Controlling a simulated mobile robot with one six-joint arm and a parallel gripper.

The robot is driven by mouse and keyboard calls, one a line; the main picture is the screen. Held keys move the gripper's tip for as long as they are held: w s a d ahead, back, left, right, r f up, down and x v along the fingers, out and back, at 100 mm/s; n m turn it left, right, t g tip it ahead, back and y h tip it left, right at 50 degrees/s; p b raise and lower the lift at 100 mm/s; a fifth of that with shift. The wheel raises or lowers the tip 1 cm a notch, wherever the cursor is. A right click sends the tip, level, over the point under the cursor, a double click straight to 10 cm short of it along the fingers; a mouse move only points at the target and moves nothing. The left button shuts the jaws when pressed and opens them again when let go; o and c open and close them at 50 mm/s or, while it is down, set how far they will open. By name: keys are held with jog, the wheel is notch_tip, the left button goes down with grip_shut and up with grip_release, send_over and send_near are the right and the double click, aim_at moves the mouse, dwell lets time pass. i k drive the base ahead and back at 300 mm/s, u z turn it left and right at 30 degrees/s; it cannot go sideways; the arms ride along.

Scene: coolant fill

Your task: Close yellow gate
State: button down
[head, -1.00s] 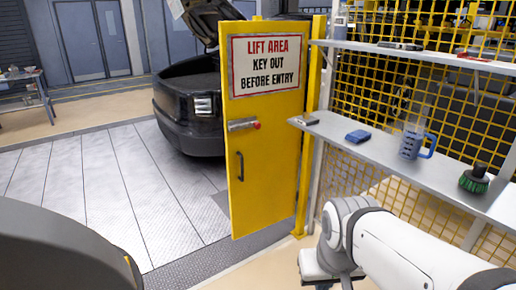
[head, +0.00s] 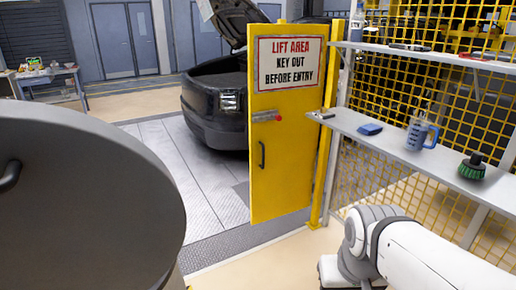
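The yellow gate (head: 283,160) stands open in the head view, hinged at the yellow post (head: 326,150) on its right. It bears a sign (head: 291,63) reading "LIFT AREA KEY OUT BEFORE ENTRY". My white arm shows at the lower right, well short of the gate. My gripper is not in view.
A black vehicle (head: 215,110) with its hood up stands behind the gate on metal floor plates (head: 165,150). A shelf (head: 395,148) at right holds a blue cloth (head: 369,129), a jug (head: 419,134) and a green brush (head: 472,168). A large grey curved object (head: 95,215) fills the lower left.

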aim_at(286, 63)
jog(key=u, duration=0.3)
jog(key=i, duration=2.1)
jog(key=z, duration=0.7)
jog(key=k, duration=0.35)
jog(key=z, duration=0.3)
jog(key=i, duration=0.45)
jog(key=u, duration=0.05)
